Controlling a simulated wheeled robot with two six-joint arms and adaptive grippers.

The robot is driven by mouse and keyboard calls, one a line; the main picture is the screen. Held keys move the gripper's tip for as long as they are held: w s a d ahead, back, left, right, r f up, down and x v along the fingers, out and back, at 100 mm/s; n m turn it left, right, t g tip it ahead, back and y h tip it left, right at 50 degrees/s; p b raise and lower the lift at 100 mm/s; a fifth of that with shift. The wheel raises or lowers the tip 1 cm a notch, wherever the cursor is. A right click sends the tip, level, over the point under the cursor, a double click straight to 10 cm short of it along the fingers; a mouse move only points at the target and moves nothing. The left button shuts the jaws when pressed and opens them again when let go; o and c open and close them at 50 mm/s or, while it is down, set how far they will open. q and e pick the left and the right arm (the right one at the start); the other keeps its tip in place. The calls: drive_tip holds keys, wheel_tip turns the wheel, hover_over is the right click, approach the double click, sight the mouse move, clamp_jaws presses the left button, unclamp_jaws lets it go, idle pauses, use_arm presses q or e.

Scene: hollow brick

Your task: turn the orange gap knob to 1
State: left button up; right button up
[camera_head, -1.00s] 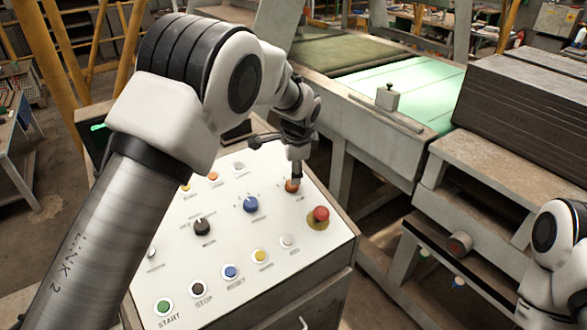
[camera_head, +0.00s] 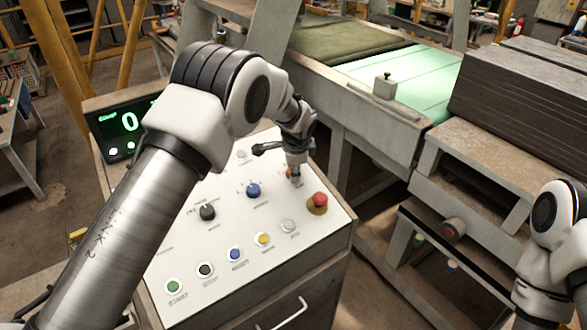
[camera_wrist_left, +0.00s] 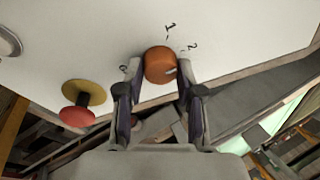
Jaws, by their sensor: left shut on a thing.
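The orange gap knob (camera_wrist_left: 160,65) sits on the white panel (camera_head: 185,245), between the two fingers of my left gripper (camera_wrist_left: 160,95) in the left wrist view. The fingers are shut on it. Printed marks 0, 1 and 2 stand around the knob. A small pale mark shows on the knob's right side, but I cannot tell surely which number it points to. In the head view my left gripper (camera_head: 295,179) comes down on the panel's upper right and hides most of the knob. My right gripper is out of view; only part of that arm shows at the right.
A red mushroom button (camera_head: 319,199) on a yellow base stands close to the gripper; it also shows in the wrist view (camera_wrist_left: 77,116). A blue knob (camera_head: 253,190), a black knob (camera_head: 207,212) and several push buttons share the panel. A display (camera_head: 128,122) shows a green 0.

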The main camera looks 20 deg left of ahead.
use_arm(q)
drive_tip(key=shift+s+f, duration=0.15)
drive_tip(key=shift+f, duration=0.2)
drive_tip(key=shift+f+n+b, duration=0.15)
drive_tip(key=shift+n+b, duration=0.55)
drive_tip(key=shift+b, duration=0.25)
drive_tip(key=n+b, duration=0.3)
drive_tip(key=shift+f+y, duration=0.2)
drive_tip(key=shift+y, duration=0.1)
drive_tip(key=n+b, duration=0.3)
drive_tip(key=shift+y, duration=0.3)
drive_tip(key=shift+r+n+b, duration=0.15)
drive_tip(key=shift+n+b, duration=0.6)
drive_tip(key=shift+n, duration=0.55)
drive_tip(key=o, duration=1.2)
drive_tip(key=shift+r, duration=0.1)
drive_tip(key=shift+c, duration=0.2)
drive_tip(key=shift+w, duration=0.2)
